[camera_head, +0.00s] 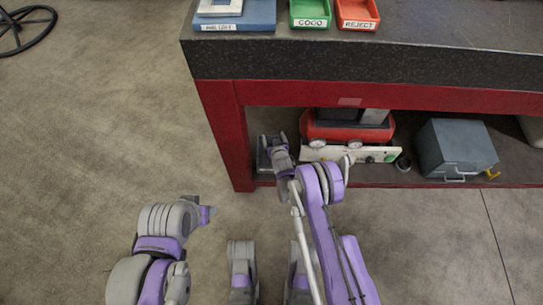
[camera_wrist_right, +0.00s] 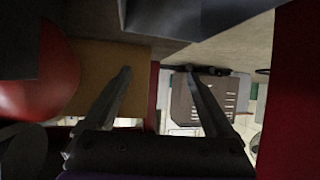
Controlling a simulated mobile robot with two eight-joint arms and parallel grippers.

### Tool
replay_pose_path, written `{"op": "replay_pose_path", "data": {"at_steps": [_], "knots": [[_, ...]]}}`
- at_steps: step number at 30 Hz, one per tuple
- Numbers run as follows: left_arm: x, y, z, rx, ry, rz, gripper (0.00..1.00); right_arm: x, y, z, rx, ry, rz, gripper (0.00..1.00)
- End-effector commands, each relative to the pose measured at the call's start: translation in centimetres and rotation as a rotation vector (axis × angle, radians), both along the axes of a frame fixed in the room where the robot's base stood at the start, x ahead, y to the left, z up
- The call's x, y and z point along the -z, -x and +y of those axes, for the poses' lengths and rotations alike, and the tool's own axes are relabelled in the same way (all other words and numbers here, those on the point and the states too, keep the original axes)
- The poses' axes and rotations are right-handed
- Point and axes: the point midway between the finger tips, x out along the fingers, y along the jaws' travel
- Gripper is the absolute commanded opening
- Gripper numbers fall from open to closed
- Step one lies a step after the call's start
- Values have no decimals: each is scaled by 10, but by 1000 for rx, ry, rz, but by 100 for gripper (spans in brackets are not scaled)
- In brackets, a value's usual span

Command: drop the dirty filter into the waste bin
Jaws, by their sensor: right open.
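I cannot make out the dirty filter or the waste bin for sure in either view. My right gripper (camera_head: 274,139) is at the left end of the low shelf under the bench. In the right wrist view its two fingers (camera_wrist_right: 158,72) are spread apart with nothing held between them. A dark slotted plate (camera_wrist_right: 205,97) shows beyond the right finger, and I cannot tell what it is.
The bench (camera_head: 360,62) has a red frame (camera_head: 218,130). On its shelf are a red machine (camera_head: 325,128), a pale panel (camera_head: 340,153) and a grey metal box (camera_head: 457,147). GOOD (camera_head: 310,12) and REJECT (camera_head: 357,13) trays stand on top.

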Motion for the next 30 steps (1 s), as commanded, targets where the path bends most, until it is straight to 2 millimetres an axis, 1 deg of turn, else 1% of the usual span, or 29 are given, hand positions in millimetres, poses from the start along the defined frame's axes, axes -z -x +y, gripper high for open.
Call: {"op": "replay_pose_path", "data": {"at_steps": [5, 8, 18, 21, 25, 30], "knots": [[-1, 0, 0, 0, 0, 0, 50, -2, 3, -1, 0, 0, 0, 89], [-4, 1, 0, 0, 0, -1, 50, -8, 12, -2, 0, 0, 0, 89], [-19, 3, 0, 0, 0, -5, 50, -41, 69, -14, 0, 1, -1, 89], [-22, 3, 0, 0, 0, -6, 50, -47, 82, -16, 0, 1, -1, 89], [-23, 3, 0, 0, 0, -6, 50, -51, 91, -18, 0, 0, 0, 89], [-23, 3, 0, 0, 0, -6, 50, -52, 93, -18, 0, 0, 0, 89]]}}
